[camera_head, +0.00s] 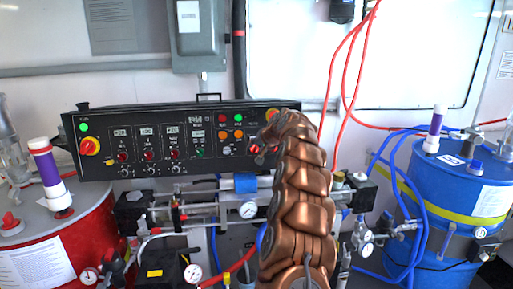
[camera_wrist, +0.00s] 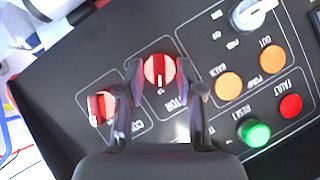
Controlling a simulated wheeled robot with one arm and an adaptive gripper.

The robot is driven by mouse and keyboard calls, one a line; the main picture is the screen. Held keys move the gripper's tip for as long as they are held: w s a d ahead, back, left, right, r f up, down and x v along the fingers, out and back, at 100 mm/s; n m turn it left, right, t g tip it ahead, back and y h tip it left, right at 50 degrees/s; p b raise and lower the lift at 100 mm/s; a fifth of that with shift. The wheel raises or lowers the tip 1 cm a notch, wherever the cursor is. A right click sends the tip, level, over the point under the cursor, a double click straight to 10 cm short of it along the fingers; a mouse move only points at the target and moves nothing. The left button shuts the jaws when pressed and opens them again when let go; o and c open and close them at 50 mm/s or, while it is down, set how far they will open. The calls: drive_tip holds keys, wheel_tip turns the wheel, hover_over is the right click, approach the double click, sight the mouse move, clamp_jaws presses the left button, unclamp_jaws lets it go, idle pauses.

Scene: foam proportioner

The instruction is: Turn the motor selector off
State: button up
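My gripper (camera_wrist: 166,82) is open, with one finger on each side of this knob. Whether either finger touches it I cannot tell. In the head view, my gripper (camera_head: 258,150) is at the right part of the control panel (camera_head: 95,165), and my arm hides the selector there.
A second red knob (camera_wrist: 101,107) sits just left of my fingers. Orange lamps (camera_wrist: 228,86), a green button (camera_wrist: 254,132) and a red lamp (camera_wrist: 290,105) are to the right. Pipes and gauges (camera_head: 248,210) lie below the panel, between a red drum (camera_head: 85,235) and a blue drum (camera_head: 440,190).

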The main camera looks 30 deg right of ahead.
drive_tip(key=shift+c, duration=0.3)
clamp_jaws()
drive_tip(key=n+h+b, duration=0.1)
drive_tip(key=n+g+h+b, duration=0.1)
drive_tip(key=b, duration=0.1)
drive_tip(key=n+h+b, duration=0.1)
drive_tip(key=shift+w+a+n+g, duration=0.15)
drive_tip(key=shift+a+n+g, duration=0.1)
drive_tip(key=shift+n+g, duration=0.05)
drive_tip(key=n+h+b, duration=0.2)
drive_tip(key=n+g+h+b, duration=0.1)
drive_tip(key=shift+w+a+n, duration=0.1)
drive_tip(key=shift+a+n, duration=0.15)
drive_tip(key=shift+n, duration=0.05)
drive_tip(key=shift+r+h, duration=0.1)
drive_tip(key=shift+h, duration=0.3)
idle(0.4)
drive_tip(key=shift+o, duration=0.3)
unclamp_jaws()
